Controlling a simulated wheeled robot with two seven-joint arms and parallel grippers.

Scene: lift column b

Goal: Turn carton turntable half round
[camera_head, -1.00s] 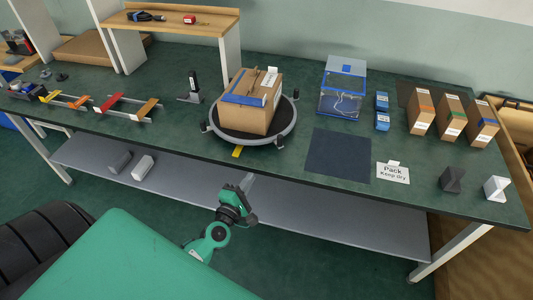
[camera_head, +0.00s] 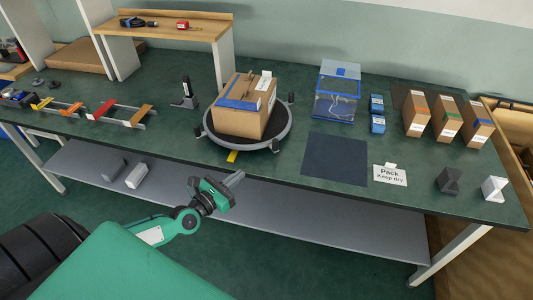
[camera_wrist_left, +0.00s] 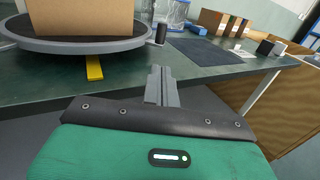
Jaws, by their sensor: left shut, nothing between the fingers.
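The carton (camera_head: 240,122) sits on the round turntable (camera_head: 217,138), with a blue strip and a white label on its top. The turntable has a grey rim with dark upright pegs around it. A yellow marker (camera_head: 232,156) lies at the bench edge below it. My left gripper (camera_head: 236,178) is shut and empty, in front of the bench edge and below the turntable, apart from both. In the left wrist view the closed fingers (camera_wrist_left: 162,84) point toward the bench, right of the yellow marker (camera_wrist_left: 94,67); the carton (camera_wrist_left: 80,16) and turntable rim (camera_wrist_left: 75,46) show at upper left. My right gripper is not in view.
A dark mat (camera_head: 335,160), a "Pack Keep dry" sign (camera_head: 390,175) and a clear blue-edged box (camera_head: 336,92) lie right of the turntable. A black stand (camera_head: 185,95) is left of it. A grey shelf (camera_head: 290,215) runs below the bench.

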